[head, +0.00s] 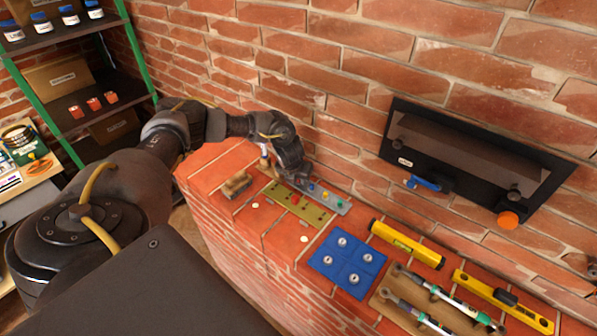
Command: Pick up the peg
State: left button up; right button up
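My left gripper (292,170) is at the back of the brick ledge, close to the wall, pointing down at the near-left end of a grey strip (338,207). Its fingers are small and dark here, so I cannot tell whether they are open or shut. Small coloured pegs stand on the strip: a blue one (311,187), a yellow one (325,195) and a green one (340,203). An olive plate (314,214) beside the strip carries a red piece (295,198). I cannot tell which peg is meant. My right gripper is out of view.
A brown wooden piece (236,185) lies left of the plate. A blue block (333,265), yellow levels (407,244) and a tool board (385,297) fill the ledge's right. A dark panel (470,155) with an orange knob (508,219) is on the wall.

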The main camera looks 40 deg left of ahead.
pick_arm(q)
grip_shut()
dwell(0.3)
